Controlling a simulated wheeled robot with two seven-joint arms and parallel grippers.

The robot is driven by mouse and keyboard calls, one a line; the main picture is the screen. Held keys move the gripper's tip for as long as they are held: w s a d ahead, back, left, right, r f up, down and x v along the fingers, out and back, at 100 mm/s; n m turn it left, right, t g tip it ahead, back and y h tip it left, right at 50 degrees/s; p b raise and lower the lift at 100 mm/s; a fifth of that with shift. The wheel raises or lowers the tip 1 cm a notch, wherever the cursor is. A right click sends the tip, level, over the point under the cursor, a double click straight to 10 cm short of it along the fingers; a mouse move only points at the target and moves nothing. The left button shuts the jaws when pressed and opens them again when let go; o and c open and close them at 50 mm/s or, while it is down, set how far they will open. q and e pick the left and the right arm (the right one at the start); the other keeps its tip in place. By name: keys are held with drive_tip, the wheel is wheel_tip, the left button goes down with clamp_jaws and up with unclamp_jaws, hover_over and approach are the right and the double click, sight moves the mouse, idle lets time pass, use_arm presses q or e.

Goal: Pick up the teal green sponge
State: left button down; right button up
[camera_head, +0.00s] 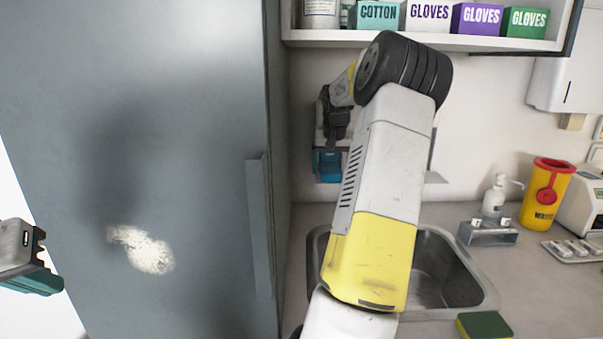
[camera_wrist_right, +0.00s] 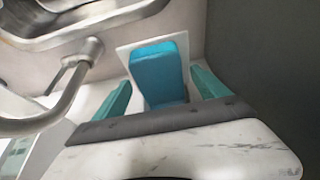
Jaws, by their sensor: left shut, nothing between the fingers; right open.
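A teal-blue sponge (camera_wrist_right: 158,72) sits against a pale holder plate (camera_wrist_right: 126,55) in the right wrist view. In the head view, a small teal-blue patch (camera_head: 328,166) shows on the wall rack above the sink, below my right wrist. My right gripper (camera_wrist_right: 160,78) is open, with one teal finger on each side of the sponge and gaps showing. I cannot tell how deep the sponge lies between the fingers. My left gripper (camera_head: 38,272) is shut and empty at the left edge of the head view, far from the sponge.
A grey cabinet (camera_head: 150,120) fills the left. The sink (camera_head: 440,270) and its tap (camera_wrist_right: 75,90) are close to my right arm. A green-and-yellow sponge (camera_head: 484,325) lies on the counter. A soap bottle (camera_head: 494,198) and a yellow container (camera_head: 545,195) stand at the right.

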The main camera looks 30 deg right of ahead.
drive_tip(key=shift+w+f, duration=0.15)
drive_tip(key=shift+f, duration=0.15)
drive_tip(key=shift+c, duration=0.5)
drive_tip(key=c, duration=1.5)
drive_tip(key=shift+o, duration=0.2)
drive_tip(key=shift+r, duration=0.35)
drive_tip(key=s+a, duration=0.4)
drive_tip(key=s, duration=0.4)
drive_tip(key=s+a, duration=0.4)
drive_tip(key=s, duration=0.3)
drive_tip(key=shift+s+a, duration=0.35)
drive_tip(key=shift+s, duration=0.05)
